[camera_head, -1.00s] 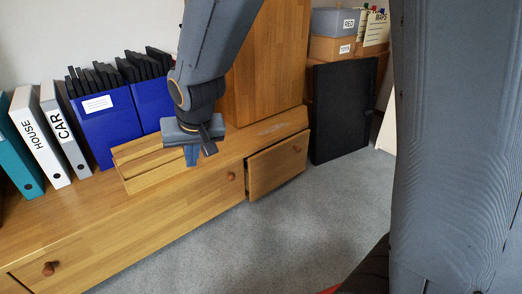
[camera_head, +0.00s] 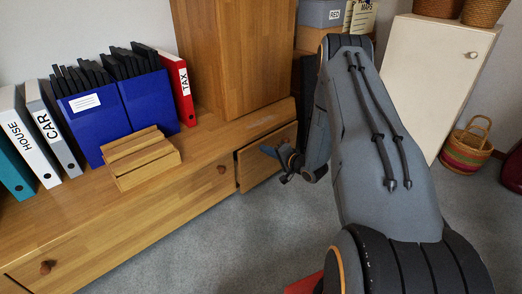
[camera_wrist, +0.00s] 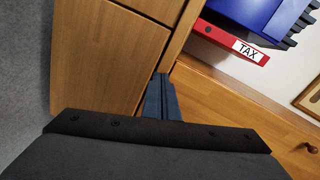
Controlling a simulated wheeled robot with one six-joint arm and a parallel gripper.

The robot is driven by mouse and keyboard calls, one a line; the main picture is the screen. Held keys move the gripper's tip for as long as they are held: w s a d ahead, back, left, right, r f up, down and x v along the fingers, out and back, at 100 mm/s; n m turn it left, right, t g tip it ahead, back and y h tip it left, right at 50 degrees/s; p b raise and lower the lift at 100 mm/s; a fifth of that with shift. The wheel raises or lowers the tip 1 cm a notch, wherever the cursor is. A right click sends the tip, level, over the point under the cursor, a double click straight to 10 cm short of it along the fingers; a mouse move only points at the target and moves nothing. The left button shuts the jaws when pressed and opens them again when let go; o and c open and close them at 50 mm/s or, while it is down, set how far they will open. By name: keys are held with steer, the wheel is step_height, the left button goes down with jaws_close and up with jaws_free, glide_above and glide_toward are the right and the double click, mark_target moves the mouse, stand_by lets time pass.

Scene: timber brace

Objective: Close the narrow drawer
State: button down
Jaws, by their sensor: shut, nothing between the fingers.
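The narrow drawer (camera_head: 255,170) is at the right end of the low wooden bench in the head view. It stands partly open, with a dark gap along its left edge. My gripper (camera_head: 272,153) is in front of its face, shut and empty, and hides part of it. The drawer's knob is not visible behind my gripper and arm. In the wrist view my shut fingers (camera_wrist: 160,96) point toward wooden panels. I cannot tell whether they touch the wood.
The bench (camera_head: 70,225) carries binders, blue file boxes (camera_head: 150,100), a red TAX binder (camera_head: 179,88) and a slatted wooden stand (camera_head: 145,170). A tall wooden cabinet (camera_head: 235,55) stands behind the drawer. Carpet (camera_head: 230,240) lies clear in front.

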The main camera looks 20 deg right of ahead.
mark_target(255, 147)
steer(key=s+d+f+m+t+y, duration=0.1)
steer(key=s+d+f+m+t, duration=0.15)
steer(key=s+d+f, duration=0.35)
steer(key=shift+m, duration=0.25)
steer(key=b+x, duration=0.1)
steer(key=x, duration=0.3)
steer(key=a+r+b+x, duration=0.1)
steer(key=b+x, duration=0.1)
steer(key=x, duration=0.3)
steer(key=b+x, duration=0.1)
steer(key=x, duration=0.3)
steer(key=shift+s+a+r, duration=0.1)
steer(key=shift+a+r, duration=0.15)
steer(key=shift+a, duration=0.1)
steer(key=shift+b, duration=0.3)
steer(key=b+x, duration=0.1)
steer(key=x, duration=0.3)
steer(key=shift+a+f+b, duration=0.1)
steer(key=shift+f+b, duration=0.05)
steer(key=shift+b, duration=0.2)
steer(key=shift+w, duration=0.35)
steer(key=shift+r, duration=0.25)
steer(key=shift+a, duration=0.1)
